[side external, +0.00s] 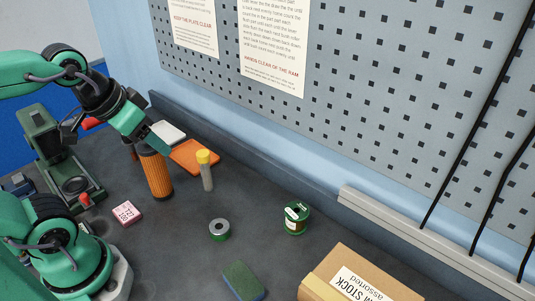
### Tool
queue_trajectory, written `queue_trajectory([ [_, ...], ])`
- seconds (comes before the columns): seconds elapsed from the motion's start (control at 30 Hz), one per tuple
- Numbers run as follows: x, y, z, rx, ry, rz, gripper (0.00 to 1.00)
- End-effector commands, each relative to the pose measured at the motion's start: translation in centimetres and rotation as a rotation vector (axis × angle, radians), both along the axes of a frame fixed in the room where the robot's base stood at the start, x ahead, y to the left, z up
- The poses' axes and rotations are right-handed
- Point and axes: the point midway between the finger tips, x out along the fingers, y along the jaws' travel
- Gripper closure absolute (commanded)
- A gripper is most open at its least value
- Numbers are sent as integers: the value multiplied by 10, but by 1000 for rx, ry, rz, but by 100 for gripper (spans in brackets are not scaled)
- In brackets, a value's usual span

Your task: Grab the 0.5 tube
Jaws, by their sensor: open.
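A slim upright tube with a grey body and a yellow cap (206,172) stands on the dark bench. No 0.5 marking can be read on it at this size. My gripper (153,143) is open, at the upper left of the tube and apart from it. It appears over the top of an upright orange ribbed cylinder (156,177). Whether it touches that cylinder I cannot tell. A green spool-like tub with a white label (296,217) stands to the right, its text too small to read.
An orange tray (196,155) lies behind the tube. A small pink block (127,212), a green-and-grey ring (219,229), a green-topped block (243,280) and a cardboard box (355,277) are in front. A green press (62,165) stands left. Bench between them is clear.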

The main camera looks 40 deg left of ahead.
Motion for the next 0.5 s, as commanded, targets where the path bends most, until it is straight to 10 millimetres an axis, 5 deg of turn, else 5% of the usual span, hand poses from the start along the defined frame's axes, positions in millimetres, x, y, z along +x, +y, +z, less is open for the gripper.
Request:
queue_trajectory([
  [0.5,45,12,-6,19,157,-8,43],
])
